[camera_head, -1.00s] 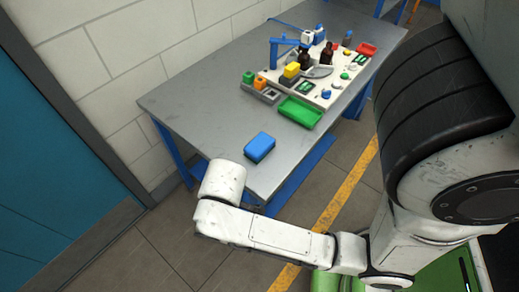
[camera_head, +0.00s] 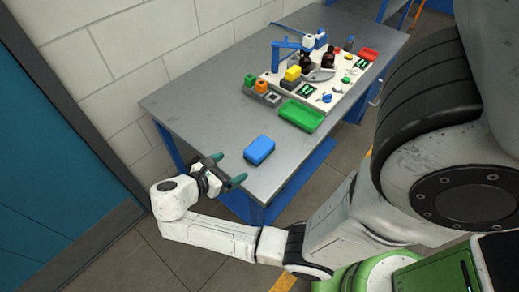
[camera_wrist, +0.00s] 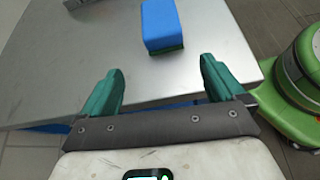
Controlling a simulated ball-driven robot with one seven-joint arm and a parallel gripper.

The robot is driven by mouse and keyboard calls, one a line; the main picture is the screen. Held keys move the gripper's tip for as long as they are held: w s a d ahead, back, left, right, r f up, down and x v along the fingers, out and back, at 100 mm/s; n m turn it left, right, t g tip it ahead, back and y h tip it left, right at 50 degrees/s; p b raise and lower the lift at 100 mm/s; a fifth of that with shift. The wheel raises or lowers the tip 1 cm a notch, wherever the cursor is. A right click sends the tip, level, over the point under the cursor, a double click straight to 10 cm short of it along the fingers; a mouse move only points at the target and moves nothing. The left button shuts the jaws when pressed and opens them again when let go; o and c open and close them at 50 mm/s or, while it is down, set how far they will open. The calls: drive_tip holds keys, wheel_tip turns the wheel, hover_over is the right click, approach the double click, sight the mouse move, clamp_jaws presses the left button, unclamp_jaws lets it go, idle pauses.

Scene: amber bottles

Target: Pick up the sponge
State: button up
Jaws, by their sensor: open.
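The sponge (camera_head: 259,150) is a blue block lying on the near end of the grey metal table. It also shows in the wrist view (camera_wrist: 160,24), with a dark green underside, ahead of the fingers and apart from them. My gripper (camera_head: 229,171) is at the table's near left edge, left of the sponge. In the wrist view its two green fingers (camera_wrist: 161,88) are spread apart with nothing between them.
The grey table (camera_head: 205,110) runs away to the upper right. Table around the sponge is clear. A white wall (camera_head: 115,50) borders the left side.

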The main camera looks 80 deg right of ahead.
sight(249, 156)
drive_tip(key=shift+s+d+r+n+g+h, duration=0.2)
drive_tip(key=shift+d+n+g+h, duration=0.1)
drive_tip(key=shift+d+g+h, duration=0.15)
drive_tip(key=x, duration=0.5)
drive_tip(key=shift+p, duration=0.3)
drive_tip(key=shift+s+p+x, duration=0.25)
drive_tip(key=shift+p+x, duration=0.3)
drive_tip(key=shift+x, duration=2.05)
drive_tip(key=shift+a, duration=0.2)
drive_tip(key=shift+c, duration=0.3)
drive_tip(key=c, duration=1.1)
drive_tip(key=shift+o, duration=0.2)
